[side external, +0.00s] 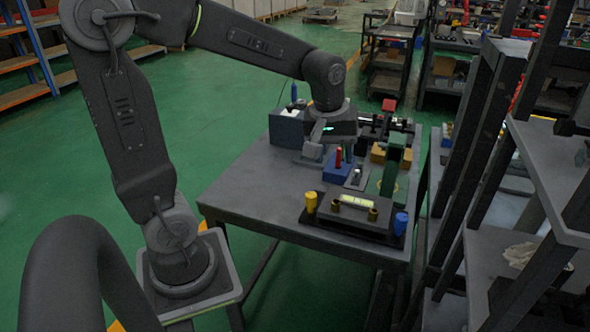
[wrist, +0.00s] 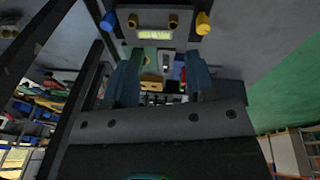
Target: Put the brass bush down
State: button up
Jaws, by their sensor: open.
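Two small brass bushes sit on a dark block (side external: 352,222) near the table's front edge, the left bush (side external: 336,205) and the right bush (side external: 373,214) on either side of a yellow-green label. In the wrist view both bushes, one (wrist: 132,20) and the other (wrist: 173,21), show at the top, beyond the fingertips. My gripper (side external: 331,148) is above the middle of the table, behind the dark block in the side view. Its two fingers (wrist: 161,78) stand apart in the wrist view, with no bush seen between them. The fingertips are partly hard to make out in the side view.
A yellow cylinder (side external: 311,202) and a blue cylinder (side external: 401,223) stand at the block's ends. A blue block (side external: 337,171) with a red pin and a green upright (side external: 391,168) stand close to my gripper. A grey box (side external: 286,128) is behind. The table's left front is clear.

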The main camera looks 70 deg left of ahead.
jog(key=s+d+r+m+t, duration=0.1)
jog(key=s+d+m, duration=0.2)
jog(key=s+m, duration=0.2)
jog(key=s+d+r+m+t, duration=0.2)
jog(key=s+d+m, duration=0.1)
jog(key=s+m, duration=0.2)
jog(key=s, duration=0.2)
jog(key=shift+s+d+m, duration=0.3)
jog(key=shift+m, duration=0.1)
dwell(0.4)
